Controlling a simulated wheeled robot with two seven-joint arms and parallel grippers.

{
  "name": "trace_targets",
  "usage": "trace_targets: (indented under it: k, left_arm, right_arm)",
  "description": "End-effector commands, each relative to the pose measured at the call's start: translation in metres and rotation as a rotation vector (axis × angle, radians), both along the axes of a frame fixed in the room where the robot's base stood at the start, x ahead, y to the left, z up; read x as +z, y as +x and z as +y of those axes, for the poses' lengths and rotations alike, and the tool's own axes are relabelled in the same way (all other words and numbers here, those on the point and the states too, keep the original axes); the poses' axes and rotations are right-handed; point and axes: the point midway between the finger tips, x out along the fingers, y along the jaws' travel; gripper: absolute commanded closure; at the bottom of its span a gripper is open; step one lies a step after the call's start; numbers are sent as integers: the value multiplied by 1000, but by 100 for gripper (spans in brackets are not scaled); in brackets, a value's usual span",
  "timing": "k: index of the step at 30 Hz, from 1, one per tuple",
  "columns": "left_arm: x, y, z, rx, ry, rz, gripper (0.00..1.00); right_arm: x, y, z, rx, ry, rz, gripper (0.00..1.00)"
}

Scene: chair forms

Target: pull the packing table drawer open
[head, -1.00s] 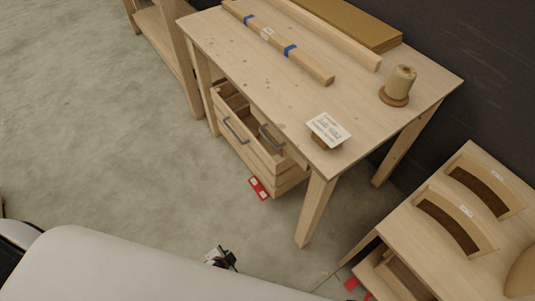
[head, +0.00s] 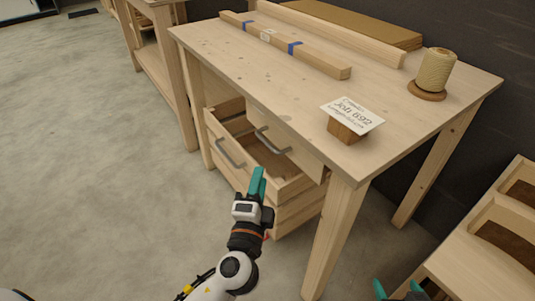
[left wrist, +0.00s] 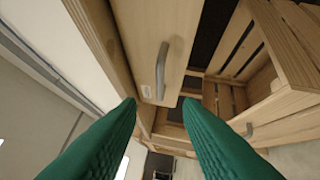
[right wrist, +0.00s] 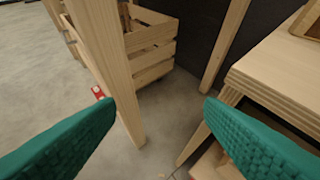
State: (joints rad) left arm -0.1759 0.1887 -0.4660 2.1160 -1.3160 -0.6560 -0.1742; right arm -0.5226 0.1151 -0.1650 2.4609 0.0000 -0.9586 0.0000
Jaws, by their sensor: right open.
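The packing table (head: 215,45) stands ahead. Its drawer front (head: 290,134), with a grey bar handle (head: 272,140), sits just under the tabletop edge; the drawer front shows in the left wrist view (left wrist: 145,30), its handle (left wrist: 162,70) ahead of the fingertips. Below it, an open-topped slatted wooden box (head: 290,188) with its own handle (head: 230,154) juts out. My left gripper (head: 258,174) is open and empty, in front of the box in the head view and apart from the drawer handle. My right gripper (right wrist: 158,105) is open and empty, low at the right near a table leg.
On the tabletop lie a long taped carton (head: 290,46), a job card (head: 352,115) on a wooden block and a twine spool (head: 434,72). A wooden stand with chair parts (head: 490,240) is at the lower right. The floor at left is clear.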

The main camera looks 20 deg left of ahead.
Motion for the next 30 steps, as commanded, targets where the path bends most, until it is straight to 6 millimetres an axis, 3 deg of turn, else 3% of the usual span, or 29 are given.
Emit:
trace_targets:
  k: [10,18,30]
  left_arm:
    - [11,61,9,2,1,-3,67]
    - [15,103,14,0,0,0,67]
    - [16,114,15,-1,-1,3,67]
  right_arm:
    - [-9,-12,-5,-7,-22,93,37]
    - [-9,-11,-5,-6,-19,84,37]
    - [-7,-9,-4,-6,-16,69,37]
